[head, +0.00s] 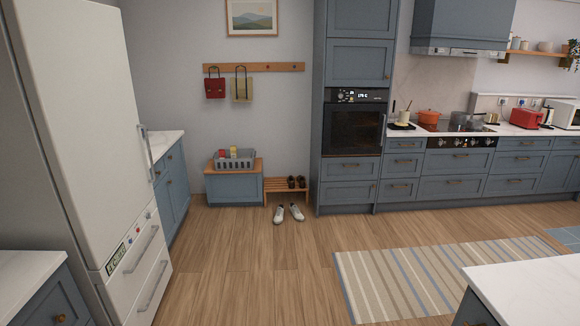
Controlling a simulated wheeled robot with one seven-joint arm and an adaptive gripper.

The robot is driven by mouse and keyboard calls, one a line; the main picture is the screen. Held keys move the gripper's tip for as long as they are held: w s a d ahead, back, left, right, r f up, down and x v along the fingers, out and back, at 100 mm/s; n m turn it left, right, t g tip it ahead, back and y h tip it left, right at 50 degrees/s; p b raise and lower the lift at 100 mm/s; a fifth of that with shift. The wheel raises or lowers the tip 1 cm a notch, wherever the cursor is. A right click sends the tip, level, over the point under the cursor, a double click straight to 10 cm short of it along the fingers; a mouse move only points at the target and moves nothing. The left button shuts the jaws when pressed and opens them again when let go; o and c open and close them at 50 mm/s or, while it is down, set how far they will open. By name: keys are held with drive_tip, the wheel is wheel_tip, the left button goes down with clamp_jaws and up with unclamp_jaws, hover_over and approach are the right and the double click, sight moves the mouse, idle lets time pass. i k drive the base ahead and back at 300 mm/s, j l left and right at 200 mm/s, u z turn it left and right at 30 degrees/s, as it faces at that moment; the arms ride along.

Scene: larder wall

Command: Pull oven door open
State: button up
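The oven (345,97) is built into a tall blue cabinet at the back, right of centre. Its dark glass door (353,130) looks shut. A thin vertical bar, which looks like the door's handle (384,130), runs along the door's right edge. The control panel with a lit display is above the door. My gripper and arm are not in view. The oven is across the room from the camera.
Wooden floor (240,255) lies open before the oven, with a striped rug (420,280) at right. White shoes (289,213) lie by a low rack (287,191). A white fridge (85,120) stands at left, an island counter (530,290) at lower right.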

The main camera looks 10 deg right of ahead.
sight(349, 128)
drive_tip(key=i+z, duration=0.1)
drive_tip(key=i, duration=0.95)
drive_tip(key=i+j+z, duration=0.1)
drive_tip(key=i, duration=1)
drive_tip(key=i+l+z, duration=0.25)
drive_tip(key=i+z, duration=0.15)
drive_tip(key=i, duration=0.35)
drive_tip(key=i+z, duration=0.4)
drive_tip(key=i, duration=0.35)
drive_tip(key=i+j+z, duration=0.25)
drive_tip(key=i+z, duration=0.15)
drive_tip(key=i, duration=0.4)
drive_tip(key=i+u, duration=0.1)
drive_tip(key=i, duration=0.75)
drive_tip(key=i+l, duration=0.1)
drive_tip(key=i, duration=0.75)
drive_tip(key=u, duration=0.05)
